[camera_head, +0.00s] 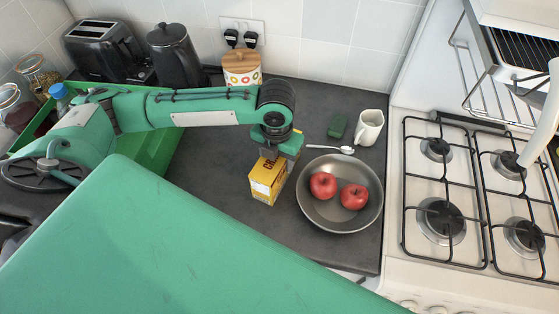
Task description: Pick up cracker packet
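The cracker packet (266,184), a yellow box with red lettering, stands on the dark counter left of the frying pan. My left gripper (274,155) points down right at the top of the packet. The gripper hides the packet's upper back part. Its fingertips are too small and too covered to tell whether they are open or shut on the box. My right gripper is not in view.
A grey pan (338,218) with two red apples (354,197) sits close right of the packet. A spoon (330,148), a green block (338,125) and a white mug (369,127) lie behind it. A gas hob (480,258) is at right. A green tray (150,150) is at left.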

